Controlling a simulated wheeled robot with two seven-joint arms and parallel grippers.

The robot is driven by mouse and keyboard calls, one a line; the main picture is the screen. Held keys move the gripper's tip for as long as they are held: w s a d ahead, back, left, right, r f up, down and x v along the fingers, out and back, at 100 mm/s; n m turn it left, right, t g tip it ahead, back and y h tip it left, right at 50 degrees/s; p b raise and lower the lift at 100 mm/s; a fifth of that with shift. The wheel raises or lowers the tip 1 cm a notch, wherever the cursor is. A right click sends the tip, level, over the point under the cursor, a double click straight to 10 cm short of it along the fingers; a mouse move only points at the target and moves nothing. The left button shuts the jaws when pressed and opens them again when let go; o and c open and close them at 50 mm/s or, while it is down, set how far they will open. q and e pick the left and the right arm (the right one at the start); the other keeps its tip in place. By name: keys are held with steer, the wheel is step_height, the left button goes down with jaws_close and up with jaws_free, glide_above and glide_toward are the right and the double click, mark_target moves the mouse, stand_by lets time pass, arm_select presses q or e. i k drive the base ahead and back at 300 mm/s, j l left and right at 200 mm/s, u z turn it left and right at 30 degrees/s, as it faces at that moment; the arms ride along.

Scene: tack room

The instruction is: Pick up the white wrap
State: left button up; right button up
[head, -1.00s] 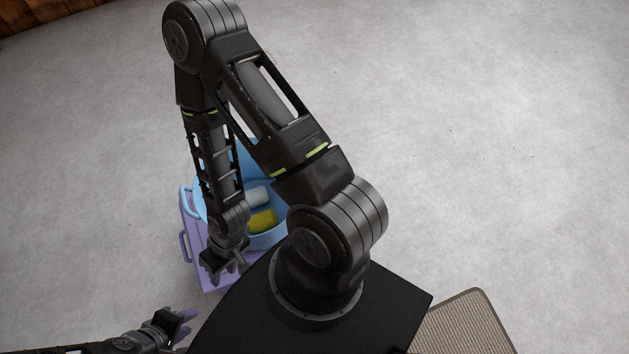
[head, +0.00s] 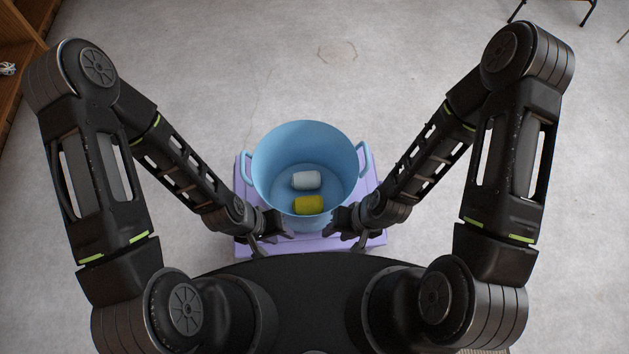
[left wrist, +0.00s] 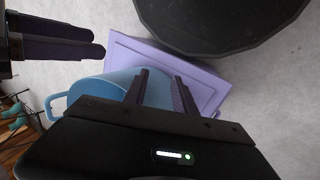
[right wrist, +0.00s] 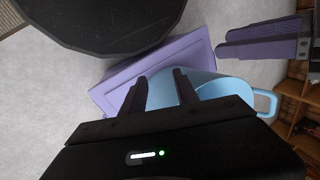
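The white wrap (head: 306,180) is a pale roll lying on the floor of a blue two-handled tub (head: 262,165). A yellow-green roll (head: 309,205) lies just in front of it in the tub. My left gripper (head: 272,241) is at the tub's near left side, its two fingers apart and empty in the left wrist view (left wrist: 160,88). My right gripper (head: 347,238) is at the near right side, also open and empty in the right wrist view (right wrist: 158,85). Neither gripper touches the white wrap. The rolls do not show in the wrist views.
The tub stands on a purple box or crate (head: 375,215) whose near edge is close to my black base. Wooden shelving (head: 22,40) stands at the far left. Dark thin legs of some furniture (head: 588,12) show at the far right. The grey floor around is clear.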

mark_target(307, 180)
steer(key=z, duration=2.4)
steer(key=k, duration=1.4)
steer(key=i+j, duration=0.35)
steer(key=j, duration=0.15)
